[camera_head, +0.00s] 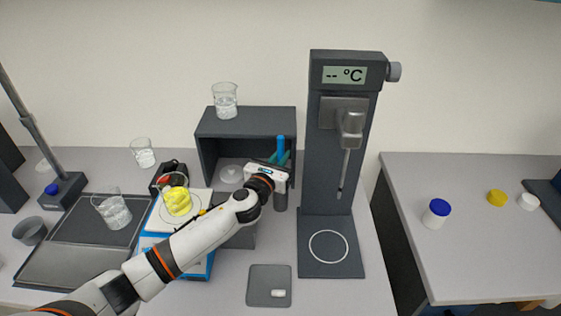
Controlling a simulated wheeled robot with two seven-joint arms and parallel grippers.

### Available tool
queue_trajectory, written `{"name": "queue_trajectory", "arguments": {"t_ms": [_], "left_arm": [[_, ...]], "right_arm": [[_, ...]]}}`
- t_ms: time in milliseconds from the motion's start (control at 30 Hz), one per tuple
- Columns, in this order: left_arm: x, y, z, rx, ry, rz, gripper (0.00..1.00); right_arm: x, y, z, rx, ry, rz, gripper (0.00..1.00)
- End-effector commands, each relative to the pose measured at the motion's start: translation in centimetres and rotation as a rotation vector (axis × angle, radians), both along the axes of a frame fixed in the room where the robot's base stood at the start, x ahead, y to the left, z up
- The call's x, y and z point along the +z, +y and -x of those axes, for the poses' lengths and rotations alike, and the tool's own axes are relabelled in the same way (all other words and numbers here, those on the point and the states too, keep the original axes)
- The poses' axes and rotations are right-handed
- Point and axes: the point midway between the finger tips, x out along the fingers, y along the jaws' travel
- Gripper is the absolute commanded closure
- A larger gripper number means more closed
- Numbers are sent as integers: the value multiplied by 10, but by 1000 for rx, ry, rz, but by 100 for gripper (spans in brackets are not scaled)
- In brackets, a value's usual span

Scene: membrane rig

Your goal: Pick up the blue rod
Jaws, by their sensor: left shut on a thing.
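The blue rod (281,144) stands upright in front of the dark open box, and its upper end shows above my left gripper (279,159). The gripper's teal fingers are shut around the rod, and the white gripper body hides the rod's middle. A dark grey cylinder (280,202) shows straight below the gripper; I cannot tell whether the rod's lower end is inside it. My right gripper is not in view.
The dark box (246,121) carries a beaker (225,101) on top. The tall temperature stand (331,180) is close on the right. A grey tray (255,291) with a small white piece lies in front. Glass beakers and a yellow-filled vessel (178,201) stand left.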

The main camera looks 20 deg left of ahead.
Motion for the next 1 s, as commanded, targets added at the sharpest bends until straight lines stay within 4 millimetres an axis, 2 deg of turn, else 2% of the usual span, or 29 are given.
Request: {"name": "queue_trajectory", "arguments": {"t_ms": [233, 700, 800, 1000], "left_arm": [[38, 1, -1, 0, -7, -3, 100], [141, 0, 0, 0, -6, -2, 100], [157, 0, 0, 0, -5, -1, 100], [175, 1, 0, 1, 0, -3, 100]], "right_arm": [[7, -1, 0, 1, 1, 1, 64], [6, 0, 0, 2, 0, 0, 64], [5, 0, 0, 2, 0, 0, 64], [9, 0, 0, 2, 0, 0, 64]]}}
